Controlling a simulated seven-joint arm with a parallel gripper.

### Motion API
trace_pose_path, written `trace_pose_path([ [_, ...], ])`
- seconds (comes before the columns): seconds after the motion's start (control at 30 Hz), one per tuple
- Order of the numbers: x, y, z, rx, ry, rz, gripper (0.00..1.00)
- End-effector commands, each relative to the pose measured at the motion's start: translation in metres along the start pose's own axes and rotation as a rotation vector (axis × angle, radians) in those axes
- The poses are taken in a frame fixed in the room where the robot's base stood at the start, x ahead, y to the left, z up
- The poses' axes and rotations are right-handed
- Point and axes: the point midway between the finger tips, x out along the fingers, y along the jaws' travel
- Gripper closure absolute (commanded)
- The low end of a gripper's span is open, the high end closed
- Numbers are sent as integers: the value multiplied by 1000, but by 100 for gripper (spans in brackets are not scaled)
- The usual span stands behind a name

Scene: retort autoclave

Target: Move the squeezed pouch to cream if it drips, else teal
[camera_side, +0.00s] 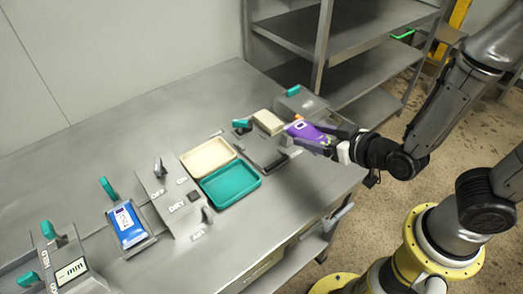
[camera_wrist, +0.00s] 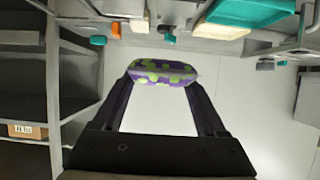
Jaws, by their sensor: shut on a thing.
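A purple pouch with a pale label (camera_side: 304,131) is held in my gripper (camera_side: 322,140) above the right part of the steel table. In the wrist view the pouch (camera_wrist: 163,73) shows yellow-green spots and lies between the tips of my gripper (camera_wrist: 163,84), which is shut on it. No drip shows under the pouch in these frames. The cream tray (camera_side: 207,158) and the teal tray (camera_side: 230,184) lie side by side at mid-table, left of my gripper. Both look empty.
A dark plate station (camera_side: 262,152) with a beige block (camera_side: 268,122) stands just left of my gripper. A grey box marked DRY (camera_side: 172,198) stands left of the trays. A blue pouch (camera_side: 128,223) lies on a stand further left. Metal shelving (camera_side: 330,45) stands behind.

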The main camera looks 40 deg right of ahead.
Motion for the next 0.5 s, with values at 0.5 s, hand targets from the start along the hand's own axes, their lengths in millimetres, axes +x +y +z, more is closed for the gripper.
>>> trace_pose_path([
  [0.5, 47, -9, -1, 1, -1, 4, 94],
])
